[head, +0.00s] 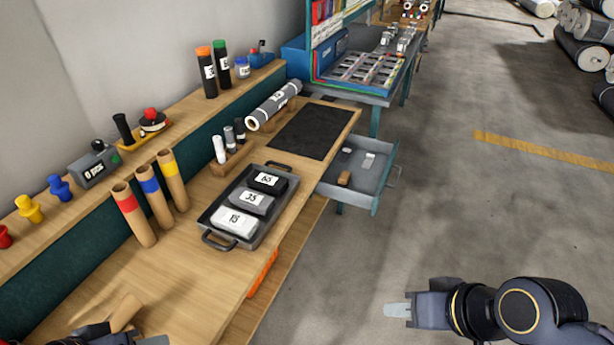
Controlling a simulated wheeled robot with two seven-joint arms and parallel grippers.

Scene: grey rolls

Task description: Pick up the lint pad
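I cannot tell for sure which thing is the lint pad. An open drawer (369,192) at the bench's right side holds a small tan block (344,178) and small pale pieces (369,159). A dark tray (268,226) on the bench holds three labelled blocks: black (268,182), grey (252,201) and white (234,221). My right gripper (398,311) is over the floor at the lower right, away from the bench, with nothing seen in it; its finger gap does not show. My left gripper (150,341) is mostly cut off at the bottom left edge.
The wooden bench (178,274) runs along the wall, with a dark mat (311,131) and a grey roll (273,106). Tubes with red, blue and yellow bands (153,198) stand at its back. An orange thing (262,274) sits below the edge.

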